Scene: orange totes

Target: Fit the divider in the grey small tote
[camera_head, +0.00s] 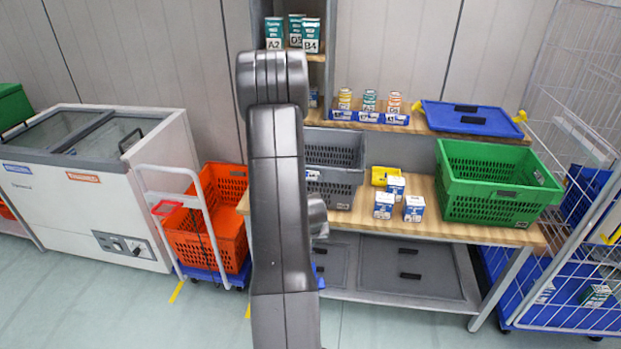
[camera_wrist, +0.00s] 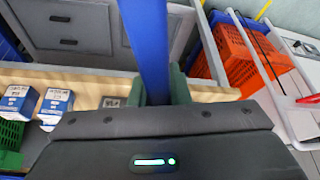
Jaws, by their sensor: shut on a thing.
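The grey small tote (camera_head: 347,155) stands on the wooden bench, its left part hidden behind my arm in the head view. My gripper (camera_wrist: 160,92) shows in the wrist view with two dark green fingers, shut on a long flat blue piece, the divider (camera_wrist: 148,45). The divider sticks out beyond the fingers toward the top of the wrist view. The gripper is hidden behind my arm in the head view. I cannot tell how far the divider is from the tote, and the tote's inside is mostly hidden.
A blue lid (camera_head: 470,116) lies on the shelf above. An orange tote (camera_head: 205,225) on a trolley and a freezer (camera_head: 120,185) stand left.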

